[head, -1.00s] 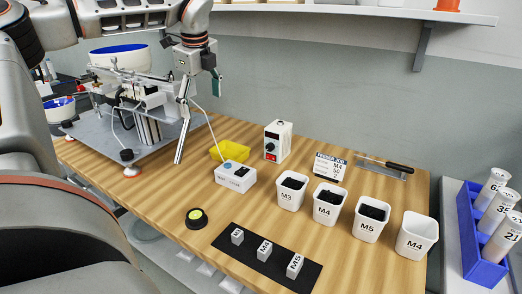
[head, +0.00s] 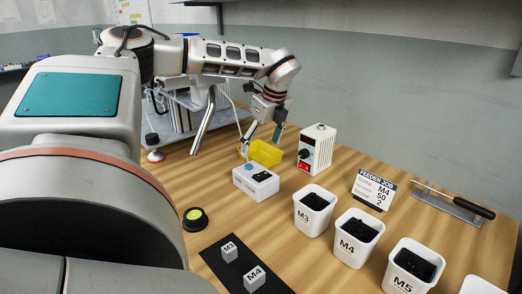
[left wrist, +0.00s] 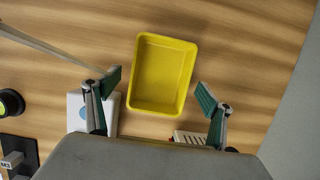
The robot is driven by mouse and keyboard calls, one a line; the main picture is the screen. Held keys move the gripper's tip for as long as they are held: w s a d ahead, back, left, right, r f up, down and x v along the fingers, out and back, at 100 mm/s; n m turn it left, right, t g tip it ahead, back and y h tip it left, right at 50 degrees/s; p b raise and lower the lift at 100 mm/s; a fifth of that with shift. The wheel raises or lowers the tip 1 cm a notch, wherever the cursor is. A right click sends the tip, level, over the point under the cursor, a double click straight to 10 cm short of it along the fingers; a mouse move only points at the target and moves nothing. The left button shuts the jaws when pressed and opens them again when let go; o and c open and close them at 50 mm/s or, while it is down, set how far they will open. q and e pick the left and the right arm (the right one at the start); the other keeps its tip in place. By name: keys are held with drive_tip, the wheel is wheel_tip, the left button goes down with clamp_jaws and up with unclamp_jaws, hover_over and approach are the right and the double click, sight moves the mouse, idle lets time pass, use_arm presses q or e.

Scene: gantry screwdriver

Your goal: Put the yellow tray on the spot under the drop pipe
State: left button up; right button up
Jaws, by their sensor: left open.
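The yellow tray (head: 265,152) sits on the wooden table, behind the white control box and left of the white power unit. In the left wrist view the tray (left wrist: 162,73) looks empty. My left gripper (head: 263,139) is open just above it, pointing down. In the left wrist view its green-padded fingertips (left wrist: 158,86) are apart, on either side of the tray's near part, and hold nothing. The silver slanted drop pipe (head: 204,122) ends above the table, left of the tray. No marked spot shows clearly beneath it. My right gripper is not in view.
The white control box (head: 255,181) is close in front of the tray, and the power unit (head: 317,150) is close to its right. A black button disc (head: 194,218) lies front left. Screw bins, including the M3 bin (head: 313,209), stand right. Table under the pipe looks clear.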

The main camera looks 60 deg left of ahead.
use_arm(q)
drive_tip(key=shift+x, duration=0.75)
drive_tip(key=c, duration=1.4)
drive_tip(key=shift+o, duration=0.2)
